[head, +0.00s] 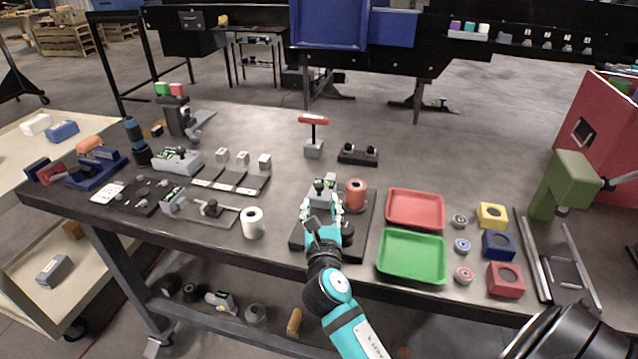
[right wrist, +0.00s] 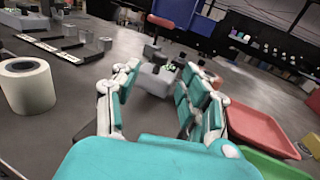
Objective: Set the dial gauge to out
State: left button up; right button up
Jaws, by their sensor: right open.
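A small grey device with a black top part and a green patch (head: 320,186), which looks like the dial gauge, sits on a dark plate (head: 360,247) near the middle of the bench. It also shows in the right wrist view (right wrist: 154,80), beyond and between my fingers. Which setting it is at is too small to tell. My right gripper (head: 322,207) is open and empty, just in front of the grey device, fingers pointing towards it. In the right wrist view the gripper (right wrist: 160,88) shows a clear gap between its fingers. My left gripper is not in view.
An orange-brown cylinder (head: 355,194) stands close right of the grey device. A white roll (head: 252,223) stands to the left. Red (head: 416,194) and green (head: 412,281) trays lie right. A red-topped T-handle (head: 313,120) stands behind. Other grey devices crowd the left side.

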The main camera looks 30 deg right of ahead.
aim_at(319, 190)
jog(key=x, duration=0.7)
jog(key=shift+p, duration=0.3)
jog(key=shift+w+d, duration=0.1)
jog(key=shift+w, duration=0.15)
jog(key=shift+c, duration=0.4)
grip_shut()
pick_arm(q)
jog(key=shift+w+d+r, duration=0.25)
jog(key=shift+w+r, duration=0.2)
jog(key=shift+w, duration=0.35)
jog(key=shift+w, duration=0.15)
pick_arm(e)
jog(key=shift+w+f, duration=0.25)
jog(key=shift+f, duration=0.1)
